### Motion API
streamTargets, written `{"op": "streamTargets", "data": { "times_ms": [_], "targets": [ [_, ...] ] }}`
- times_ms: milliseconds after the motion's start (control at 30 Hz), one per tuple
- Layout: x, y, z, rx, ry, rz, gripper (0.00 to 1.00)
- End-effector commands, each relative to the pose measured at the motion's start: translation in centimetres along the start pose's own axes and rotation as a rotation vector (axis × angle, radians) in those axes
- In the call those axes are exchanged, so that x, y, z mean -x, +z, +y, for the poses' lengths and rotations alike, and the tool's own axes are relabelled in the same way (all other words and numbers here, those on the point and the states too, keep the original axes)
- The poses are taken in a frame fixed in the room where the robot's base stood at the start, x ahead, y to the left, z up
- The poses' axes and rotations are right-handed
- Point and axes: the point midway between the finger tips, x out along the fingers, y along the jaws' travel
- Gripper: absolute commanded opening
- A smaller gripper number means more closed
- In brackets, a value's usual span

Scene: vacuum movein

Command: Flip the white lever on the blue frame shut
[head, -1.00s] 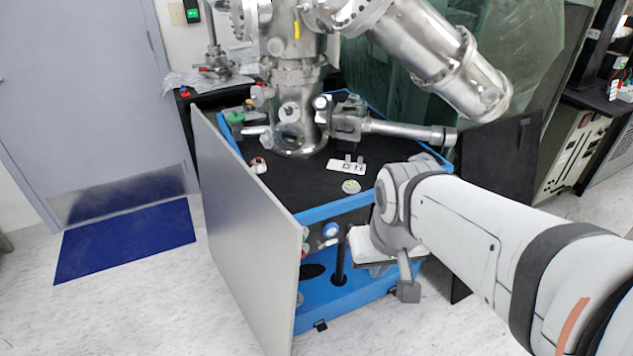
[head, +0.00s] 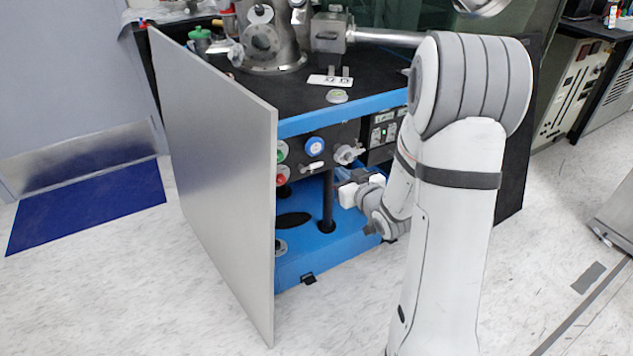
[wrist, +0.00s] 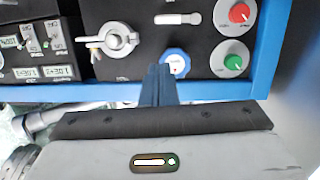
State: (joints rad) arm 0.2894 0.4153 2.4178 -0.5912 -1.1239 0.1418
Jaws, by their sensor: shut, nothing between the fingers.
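The blue frame (head: 345,107) carries a black front panel under its top edge. A small white lever (head: 313,168) lies about level on this panel, below a blue knob (head: 314,146). In the wrist view, which shows the panel upside down, the white lever (wrist: 178,18) lies flat beyond the blue knob (wrist: 176,62). My gripper (wrist: 158,70) is shut and empty, its dark fingers pointing at the panel near the blue knob, with the lever beyond the tips. In the head view my arm hides part of the gripper, low at the right of the panel.
A large grey door panel (head: 220,180) stands open at the left. A black post (head: 327,205) rises inside the frame.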

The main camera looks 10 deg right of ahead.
Motion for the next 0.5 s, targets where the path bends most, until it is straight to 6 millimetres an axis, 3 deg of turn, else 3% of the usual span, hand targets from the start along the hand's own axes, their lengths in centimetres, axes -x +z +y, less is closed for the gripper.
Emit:
{"op": "streamTargets", "data": {
  "times_ms": [33,100,500],
  "targets": [
    [-0.5,2.1,-0.1,-0.013,-0.018,0.034,0.0],
    [-0.6,2.8,-0.3,-0.027,-0.041,0.08,0.0],
    [-0.6,3.0,-0.5,-0.045,-0.068,0.138,0.0]
  ]
}}
